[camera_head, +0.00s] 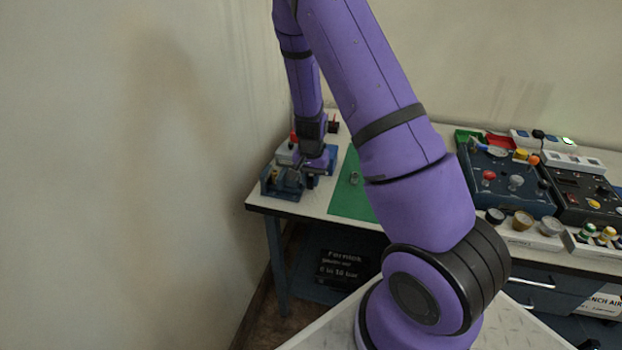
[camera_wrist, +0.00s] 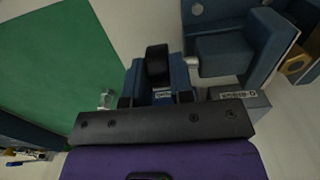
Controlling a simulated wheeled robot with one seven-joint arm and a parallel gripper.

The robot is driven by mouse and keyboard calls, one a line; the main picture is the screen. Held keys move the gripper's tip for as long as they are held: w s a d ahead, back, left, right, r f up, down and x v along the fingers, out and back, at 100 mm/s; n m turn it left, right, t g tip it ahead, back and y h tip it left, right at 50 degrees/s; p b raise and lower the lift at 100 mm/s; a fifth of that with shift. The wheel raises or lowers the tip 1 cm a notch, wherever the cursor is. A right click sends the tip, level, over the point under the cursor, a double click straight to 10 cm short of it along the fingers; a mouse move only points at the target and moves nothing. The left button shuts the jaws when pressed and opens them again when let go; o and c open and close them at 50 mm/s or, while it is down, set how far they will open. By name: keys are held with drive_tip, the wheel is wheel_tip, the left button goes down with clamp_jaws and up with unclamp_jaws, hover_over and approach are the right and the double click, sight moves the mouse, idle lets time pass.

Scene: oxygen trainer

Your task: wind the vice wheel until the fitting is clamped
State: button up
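The blue vice (camera_head: 283,181) stands at the left end of the bench. In the wrist view its blue jaw blocks (camera_wrist: 225,50) fill the upper right. A brass hexagonal piece (camera_wrist: 297,64), possibly the fitting, shows at the right edge by the vice. My gripper reaches down at the vice in the head view (camera_head: 312,165).
A green mat (camera_head: 347,198) lies right of the vice, with a small metal piece (camera_head: 354,178) on it. Dark control panels (camera_head: 507,185) with knobs fill the bench's right side. A wall (camera_head: 150,170) stands close on the left.

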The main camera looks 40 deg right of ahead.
clamp_jaws()
drive_tip(key=g+y, duration=0.2)
drive_tip(key=y, duration=0.1)
drive_tip(key=shift+w+d+f+g, duration=0.1)
drive_tip(key=shift+w+d+g, duration=0.15)
drive_tip(key=shift+d+g, duration=0.15)
drive_tip(key=shift+w+d+f+g+y, duration=0.1)
drive_tip(key=shift+f+g+y, duration=0.05)
drive_tip(key=shift+g+y, duration=0.8)
drive_tip(key=shift+w+d+f+g+y, duration=0.1)
drive_tip(key=shift+g+y, duration=0.45)
drive_tip(key=shift+y, duration=0.7)
drive_tip(key=shift+s, duration=0.1)
drive_tip(key=o, duration=0.6)
unclamp_jaws()
drive_tip(key=shift+c, duration=0.2)
drive_tip(key=shift+r, duration=0.1)
